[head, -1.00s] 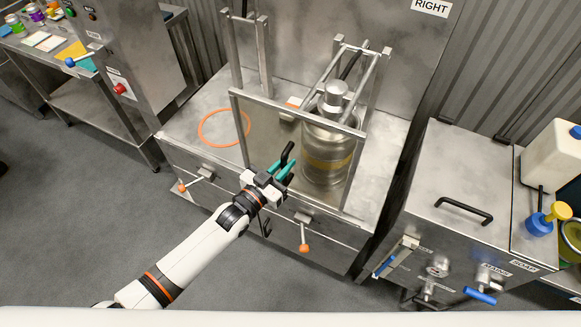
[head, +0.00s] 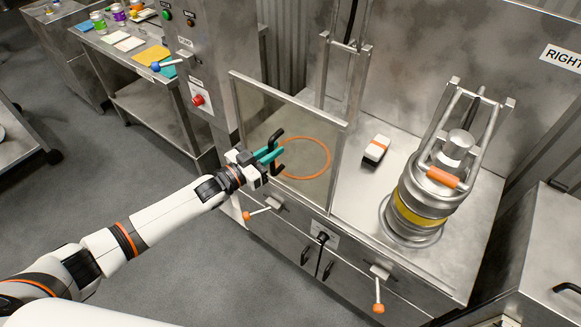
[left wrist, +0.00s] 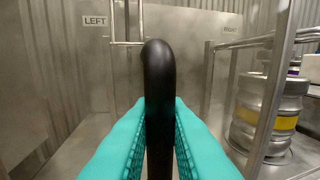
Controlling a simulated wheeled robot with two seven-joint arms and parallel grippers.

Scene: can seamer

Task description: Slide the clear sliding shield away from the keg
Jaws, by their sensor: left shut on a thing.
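The clear sliding shield (head: 259,112) is a framed see-through panel, now in front of the left bay with the orange ring behind it. The steel keg (head: 411,205) with a yellow band stands uncovered in the right bay; it also shows at the right of the left wrist view (left wrist: 268,115). My left gripper (head: 268,155) has teal fingers shut on the shield's black handle (left wrist: 158,85), which stands upright between the fingers in the left wrist view. My right gripper is not in view.
An orange ring (head: 302,157) lies in the left bay. A white and orange block (head: 376,149) lies between the bays. Orange-knobbed levers (head: 378,308) stick out of the front. A control post with a red button (head: 197,100) stands left of the shield.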

